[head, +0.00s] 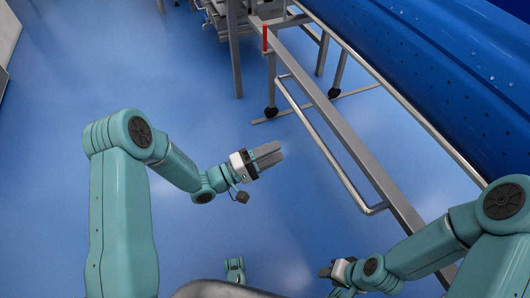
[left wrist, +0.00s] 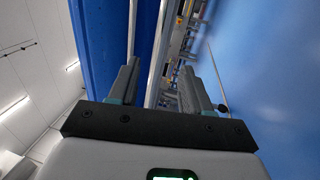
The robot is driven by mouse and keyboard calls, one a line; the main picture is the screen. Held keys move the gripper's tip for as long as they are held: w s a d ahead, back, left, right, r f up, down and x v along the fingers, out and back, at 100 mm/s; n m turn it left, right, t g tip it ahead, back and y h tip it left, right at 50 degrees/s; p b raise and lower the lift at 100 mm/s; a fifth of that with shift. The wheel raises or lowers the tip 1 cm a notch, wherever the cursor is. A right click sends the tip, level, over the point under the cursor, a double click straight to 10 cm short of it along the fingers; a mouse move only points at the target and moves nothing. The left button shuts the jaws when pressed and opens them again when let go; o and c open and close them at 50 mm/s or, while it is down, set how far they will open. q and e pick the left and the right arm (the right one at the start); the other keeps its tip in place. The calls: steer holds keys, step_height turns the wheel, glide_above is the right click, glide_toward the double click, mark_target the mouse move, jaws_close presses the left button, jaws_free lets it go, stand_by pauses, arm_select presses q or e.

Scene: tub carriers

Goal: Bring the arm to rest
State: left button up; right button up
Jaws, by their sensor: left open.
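My left gripper (head: 268,155) is out over the blue floor in the middle of the head view, with nothing between its fingers. In the left wrist view its two fingers (left wrist: 163,85) stand apart with a clear gap. My right gripper (head: 328,272) shows only in part at the bottom of the head view, low beside the metal rail frame. Its fingers are too small and cut off to tell whether they are apart.
A metal frame with a long rail (head: 345,150) and wheeled legs runs diagonally to the right of my left gripper. A large blue tub (head: 440,60) fills the upper right. The blue floor (head: 60,85) at the left is clear.

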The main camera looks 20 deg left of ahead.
arm_select(q)
steer(key=shift+v, duration=1.15)
steer(key=shift+d, duration=0.1)
steer(key=s+d+f+n+g+y, duration=0.1)
steer(key=s+d+f+g+y, duration=0.25)
steer(key=f+y, duration=0.55)
steer(key=s+a+f+m+g+y, duration=0.25)
steer(key=s+f+g, duration=0.2)
steer(key=s, duration=0.45)
steer(key=s+a+f+m+g+y, duration=0.1)
steer(key=s+a+f+m+g, duration=0.25)
steer(key=s, duration=0.55)
step_height(320, 180, up, 29)
steer(key=d+p, duration=0.2)
steer(key=p, duration=2.8)
steer(key=shift+s+d+m+p, duration=0.2)
steer(key=shift+d+m+p, duration=0.1)
steer(key=shift+d+p, duration=0.05)
